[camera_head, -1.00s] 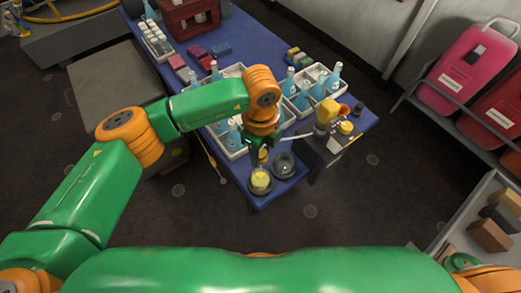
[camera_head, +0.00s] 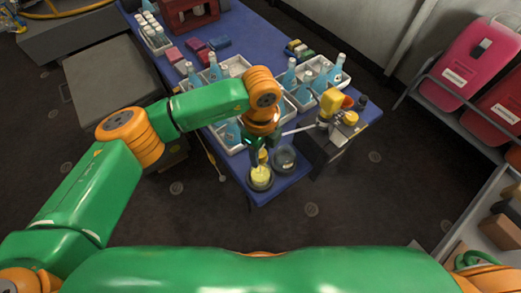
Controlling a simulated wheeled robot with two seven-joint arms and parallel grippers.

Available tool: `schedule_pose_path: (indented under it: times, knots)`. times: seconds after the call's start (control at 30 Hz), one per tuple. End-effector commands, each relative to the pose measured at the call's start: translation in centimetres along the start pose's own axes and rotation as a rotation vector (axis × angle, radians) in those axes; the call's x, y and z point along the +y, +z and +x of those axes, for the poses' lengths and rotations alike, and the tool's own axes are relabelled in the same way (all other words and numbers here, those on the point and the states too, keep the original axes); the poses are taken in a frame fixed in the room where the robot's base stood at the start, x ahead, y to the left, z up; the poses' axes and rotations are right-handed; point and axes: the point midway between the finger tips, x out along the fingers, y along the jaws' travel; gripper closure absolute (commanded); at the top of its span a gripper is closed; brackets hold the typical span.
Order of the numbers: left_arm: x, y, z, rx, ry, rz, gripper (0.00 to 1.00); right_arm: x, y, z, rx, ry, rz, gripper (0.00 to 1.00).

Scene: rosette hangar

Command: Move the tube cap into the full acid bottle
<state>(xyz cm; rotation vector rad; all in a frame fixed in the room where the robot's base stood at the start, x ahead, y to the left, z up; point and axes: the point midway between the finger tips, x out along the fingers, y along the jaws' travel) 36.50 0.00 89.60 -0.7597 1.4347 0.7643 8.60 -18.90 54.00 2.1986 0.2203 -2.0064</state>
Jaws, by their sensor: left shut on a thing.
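My left gripper (camera_head: 259,150) points down over the near corner of the blue table (camera_head: 262,55). It is shut on a small yellow thing (camera_head: 263,156), perhaps the tube cap, mostly hidden by the fingers. Just below it is a round dark dish with yellow contents (camera_head: 260,175); I cannot tell whether the two touch. Several blue bottles, such as one at the right (camera_head: 336,70) and one at the left (camera_head: 232,132), stand in white trays. I cannot tell which is the full acid bottle. My right gripper is out of view.
A grey round dish (camera_head: 284,158) sits right beside the yellow one. A yellow-topped device (camera_head: 330,101) with a pale rod stands right of the gripper. Coloured blocks (camera_head: 219,43) and a dark red rack (camera_head: 188,12) are farther back. Dark floor lies in front.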

Motion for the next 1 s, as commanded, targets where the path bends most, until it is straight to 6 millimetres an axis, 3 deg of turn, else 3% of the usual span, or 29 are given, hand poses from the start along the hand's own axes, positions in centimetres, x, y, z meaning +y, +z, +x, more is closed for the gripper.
schedule_pose_path:
  times: [0.3,1.0]
  knots:
    - [0.0,0.0,0.2,0.000,0.000,0.000,1.00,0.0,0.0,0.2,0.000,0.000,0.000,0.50]
    - [0.0,0.0,4.2,0.000,0.000,0.000,1.00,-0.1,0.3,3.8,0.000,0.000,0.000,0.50]
